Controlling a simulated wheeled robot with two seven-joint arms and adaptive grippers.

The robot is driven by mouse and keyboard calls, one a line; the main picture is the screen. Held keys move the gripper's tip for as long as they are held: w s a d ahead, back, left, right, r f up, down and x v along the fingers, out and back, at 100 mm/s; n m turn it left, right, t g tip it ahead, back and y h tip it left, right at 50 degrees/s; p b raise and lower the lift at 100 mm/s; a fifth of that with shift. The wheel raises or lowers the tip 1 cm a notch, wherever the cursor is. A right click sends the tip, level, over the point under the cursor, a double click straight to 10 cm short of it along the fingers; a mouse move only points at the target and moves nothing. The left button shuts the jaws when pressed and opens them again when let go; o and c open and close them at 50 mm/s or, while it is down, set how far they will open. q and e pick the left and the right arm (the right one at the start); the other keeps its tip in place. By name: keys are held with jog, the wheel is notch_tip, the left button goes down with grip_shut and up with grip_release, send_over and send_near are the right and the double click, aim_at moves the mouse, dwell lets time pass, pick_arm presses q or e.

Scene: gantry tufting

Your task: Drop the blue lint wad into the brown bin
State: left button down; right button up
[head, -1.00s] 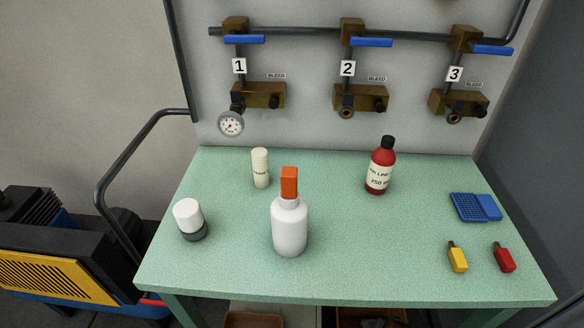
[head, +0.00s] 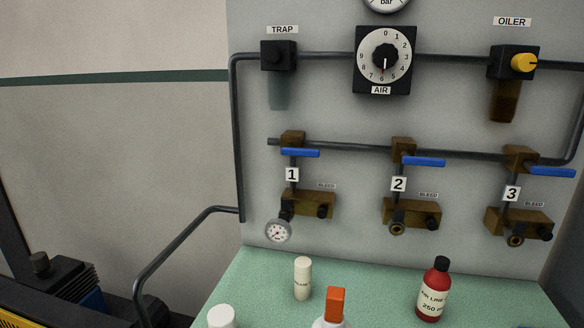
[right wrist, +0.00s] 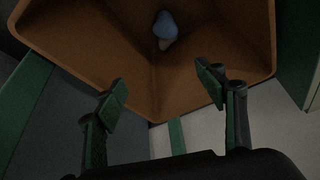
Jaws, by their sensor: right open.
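In the right wrist view the brown bin (right wrist: 95,45) fills the upper part of the picture, with its open inside facing the camera. The blue lint wad (right wrist: 165,24) shows inside the bin's outline near the top middle, with a small pale patch at its lower end. I cannot tell for certain whether it rests on the bin's floor. My right gripper (right wrist: 163,83) is open, its two fingers wide apart and empty, at the near side of the bin and apart from the wad. Neither gripper, nor the bin or wad, shows in the head view.
A green bench (head: 245,275) carries a cream cylinder (head: 303,278), a dark red bottle (head: 434,290) and an orange-capped white bottle (head: 335,306). Behind it, a wall panel holds pipes, blue-handled valves and a dial (head: 384,58). A dark rail (head: 175,243) stands left.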

jog(key=v, duration=1.2)
jog(key=shift+s, duration=0.1)
